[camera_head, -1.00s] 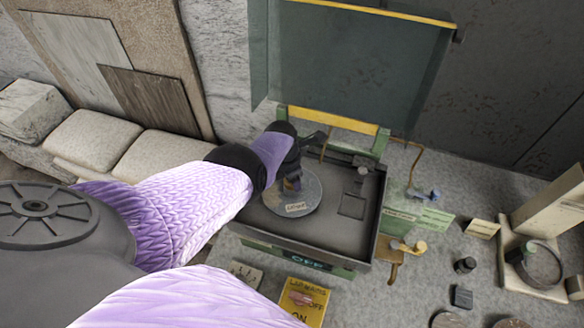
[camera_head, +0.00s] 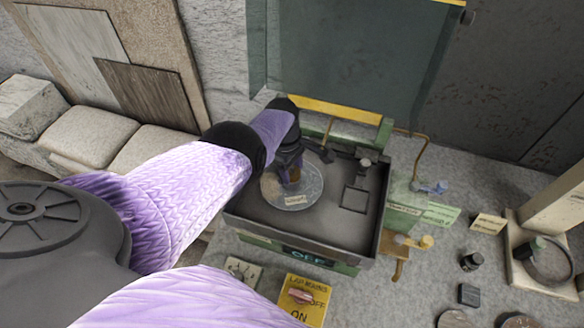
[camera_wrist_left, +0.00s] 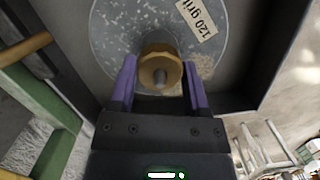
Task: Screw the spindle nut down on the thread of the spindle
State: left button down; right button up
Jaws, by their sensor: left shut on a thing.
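In the head view the disc (camera_head: 312,184) lies in a dark tray. My left gripper (camera_wrist_left: 160,88) is shut on the nut, with a purple finger on each side. In the head view my left gripper (camera_head: 291,176) reaches down over the disc and hides most of the nut. The thread is mostly hidden inside the nut. My right gripper is out of view.
The dark tray (camera_head: 290,229) has raised walls around the disc. A raised grey-green cover (camera_head: 345,55) stands behind it. In front lies a yellow "ON/OFF" box (camera_head: 305,300). Small loose parts and a wooden stand (camera_head: 515,265) are at the right.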

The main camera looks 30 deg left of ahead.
pick_arm(q)
jog(key=m, duration=0.2)
jog(key=shift+f+m+b, duration=0.1)
jog(key=shift+m+b, duration=0.2)
jog(key=shift+b, duration=0.1)
jog(key=shift+m+g, duration=0.3)
jog(key=shift+m, duration=0.7)
grip_release()
jog(key=shift+c, duration=1.3)
